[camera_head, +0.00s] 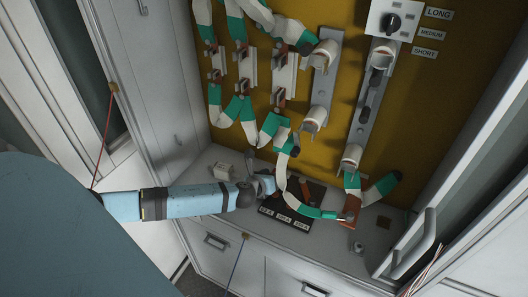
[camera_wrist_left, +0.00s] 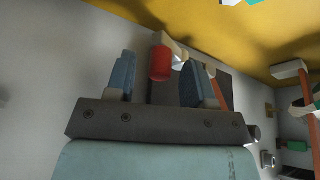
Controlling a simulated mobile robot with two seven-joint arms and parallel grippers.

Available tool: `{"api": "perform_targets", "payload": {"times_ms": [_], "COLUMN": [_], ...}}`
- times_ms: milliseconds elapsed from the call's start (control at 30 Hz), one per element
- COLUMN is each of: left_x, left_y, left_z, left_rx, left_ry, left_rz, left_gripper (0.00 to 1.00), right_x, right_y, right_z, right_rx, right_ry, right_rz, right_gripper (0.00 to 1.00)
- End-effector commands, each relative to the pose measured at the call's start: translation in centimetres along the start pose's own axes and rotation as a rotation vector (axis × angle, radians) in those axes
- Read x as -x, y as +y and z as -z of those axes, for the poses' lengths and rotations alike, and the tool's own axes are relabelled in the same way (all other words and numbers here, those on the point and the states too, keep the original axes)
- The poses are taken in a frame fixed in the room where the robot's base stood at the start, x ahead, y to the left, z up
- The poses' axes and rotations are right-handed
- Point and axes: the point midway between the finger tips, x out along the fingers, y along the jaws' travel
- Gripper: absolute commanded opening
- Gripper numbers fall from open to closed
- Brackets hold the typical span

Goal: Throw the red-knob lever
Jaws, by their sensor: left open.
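The red knob (camera_wrist_left: 160,62) of the lever shows in the left wrist view as a short red cylinder on a pale mount. My left gripper (camera_wrist_left: 160,78) is open, with one blue-grey finger on each side of the knob. The knob appears in the gap, nearer the left finger; I cannot tell whether it touches or how deep it sits. In the head view my left gripper (camera_head: 268,185) is low over the counter, at the left edge of a black labelled panel. The knob is not distinguishable there, likely hidden by the gripper. My right gripper is not in view.
The black panel (camera_head: 315,197) lies on the grey counter (camera_head: 200,172). A green-and-white cable (camera_head: 290,195) hangs across it. The yellow back wall (camera_head: 345,30) carries fuse holders (camera_head: 322,85) and a dial (camera_head: 391,23). A cabinet door handle (camera_head: 415,245) projects at right.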

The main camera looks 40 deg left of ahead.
Motion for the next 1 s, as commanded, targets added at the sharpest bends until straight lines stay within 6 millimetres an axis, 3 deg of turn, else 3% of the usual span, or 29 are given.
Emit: {"api": "perform_targets", "payload": {"times_ms": [400,600,1000], "left_x": [8.7,11.9,13.2], "left_y": [0.1,0.1,0.0], "left_z": [0.3,0.2,0.0], "left_rx": [-0.002,-0.002,0.0], "left_ry": [0.004,0.003,0.001], "left_rz": [0.0,0.0,0.0], "left_gripper": [0.49,0.49,0.49], "right_x": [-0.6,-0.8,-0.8], "right_y": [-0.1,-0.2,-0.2], "right_z": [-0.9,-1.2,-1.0], "right_rx": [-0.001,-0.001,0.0], "right_ry": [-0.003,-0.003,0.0], "right_rz": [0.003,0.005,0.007], "right_gripper": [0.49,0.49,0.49]}}
